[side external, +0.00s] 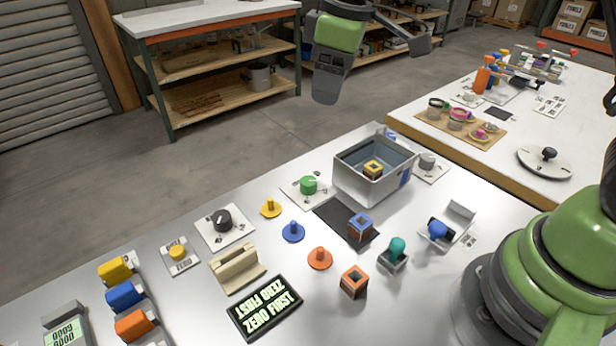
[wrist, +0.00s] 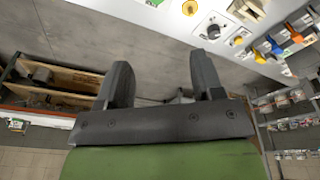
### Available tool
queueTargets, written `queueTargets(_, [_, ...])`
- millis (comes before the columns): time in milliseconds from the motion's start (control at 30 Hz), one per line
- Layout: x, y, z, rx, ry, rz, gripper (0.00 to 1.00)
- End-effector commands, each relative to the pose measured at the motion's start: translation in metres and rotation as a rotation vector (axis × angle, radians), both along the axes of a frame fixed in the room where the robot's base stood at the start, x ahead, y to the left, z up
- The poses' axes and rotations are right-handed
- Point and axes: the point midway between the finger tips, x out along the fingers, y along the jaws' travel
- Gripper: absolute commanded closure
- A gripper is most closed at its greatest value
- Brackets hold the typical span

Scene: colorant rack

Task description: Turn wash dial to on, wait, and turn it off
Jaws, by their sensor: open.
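Three dials on white plates stand on the table: a black one (side external: 222,220), a green one (side external: 308,185) and a grey one (side external: 427,160) behind the grey bin. Their labels are too small to read, so I cannot tell which is the wash dial. My gripper (side external: 375,72) is open and empty, high above the floor beyond the table's far edge, well apart from every dial. In the wrist view the open fingers (wrist: 162,68) show with nothing between them, and a black dial (wrist: 213,31) lies beyond them on its plate.
A grey bin (side external: 359,188) holds a yellow-topped block. Coloured pegs, blocks, a beige holder (side external: 237,267) and a black display sign (side external: 264,308) crowd the table. A yellow zero button (side external: 177,252) sits left of the black dial. The air around my gripper is clear.

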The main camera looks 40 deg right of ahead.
Motion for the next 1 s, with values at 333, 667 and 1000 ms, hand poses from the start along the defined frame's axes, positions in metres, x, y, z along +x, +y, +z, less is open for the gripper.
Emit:
queueTargets(333, [0.039, 0.01, -0.104, -0.091, 0.14, 0.339, 0.39])
queueTargets(667, [0.04, 0.011, -0.144, -0.096, 0.158, 0.374, 0.39])
queueTargets(1000, [0.04, 0.01, -0.201, -0.096, 0.154, 0.371, 0.39])
